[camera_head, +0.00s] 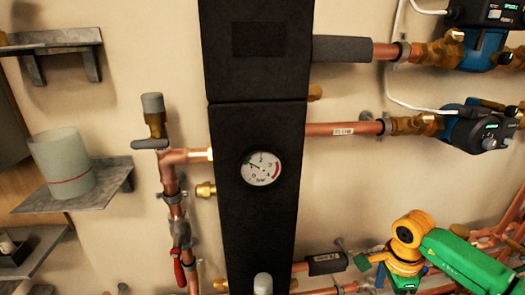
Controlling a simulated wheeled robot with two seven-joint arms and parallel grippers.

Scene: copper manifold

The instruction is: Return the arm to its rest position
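My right arm, green with orange joints, comes in from the lower right and reaches in front of the lower copper pipes. Its orange and green end, with my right gripper (385,275), is at the bottom right, close to the lower pipe. The fingers are small and overlap the pipes, so I cannot tell whether they are open or shut or touch anything. My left arm and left gripper are not in view.
A black manifold column (255,110) with a pressure gauge (261,168) stands in the middle. Copper pipes (342,129) and pumps (478,130) are at the right. A valve (154,117) and a grey shelf (112,180) holding a pale cylinder (62,163) are at the left.

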